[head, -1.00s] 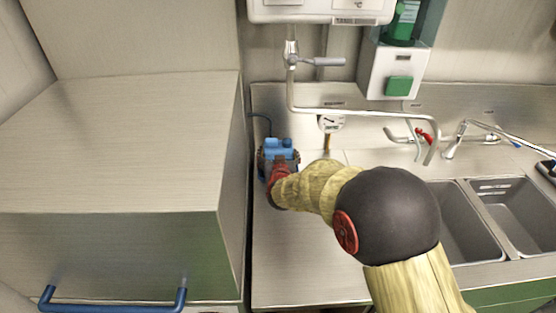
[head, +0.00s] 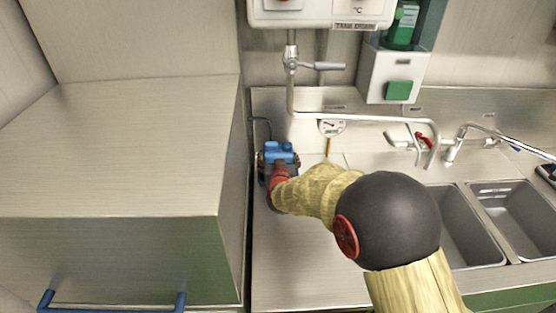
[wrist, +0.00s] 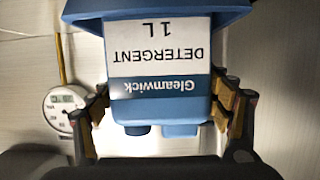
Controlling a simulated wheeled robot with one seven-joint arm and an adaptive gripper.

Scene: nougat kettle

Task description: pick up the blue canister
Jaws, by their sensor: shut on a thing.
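The blue canister (head: 279,147) is at the left end of the steel counter, beside the large steel box. In the wrist view, the canister (wrist: 165,113) fills the middle, its white "Detergent 1 L" label upside down and its caps toward the bottom edge. My gripper (wrist: 160,96) has one finger on each side of the canister and is shut on it. In the head view, my gripper (head: 278,161) partly covers the canister's front. The canister's base is hidden there, so I cannot tell whether it touches the counter.
The large steel box (head: 110,150) stands close on the left. A dial thermometer (head: 332,127) is just right of the canister, under a bent pipe (head: 365,117). Sink basins (head: 515,208) lie to the right. The counter (head: 290,260) in front is clear.

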